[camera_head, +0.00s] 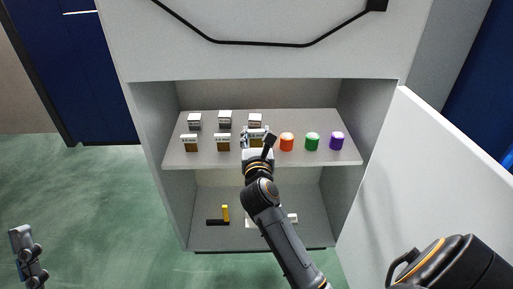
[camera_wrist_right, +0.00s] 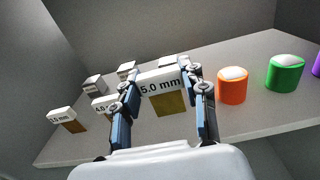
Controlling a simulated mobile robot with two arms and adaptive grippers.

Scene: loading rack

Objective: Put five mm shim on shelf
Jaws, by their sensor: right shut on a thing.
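The five mm shim (camera_wrist_right: 168,103) is a gold block with a white top labelled "5.0 mm". My right gripper (camera_wrist_right: 157,84) is shut on it, one finger on each side. In the head view the shim (camera_head: 256,133) is at the upper shelf (camera_head: 270,155), at the right end of the front row of shims. I cannot tell whether its underside touches the shelf. My right gripper (camera_head: 257,143) partly covers it there. My left gripper (camera_head: 27,252) is at the lower left, away from the cabinet; its jaw state is unclear.
Other shims (camera_head: 191,143) stand left of the held one and behind it. Orange (camera_head: 287,142), green (camera_head: 312,142) and purple (camera_head: 337,141) cylinders stand to its right. A yellow and black item (camera_head: 225,214) lies on the lower shelf. An open door panel (camera_head: 405,180) stands at the right.

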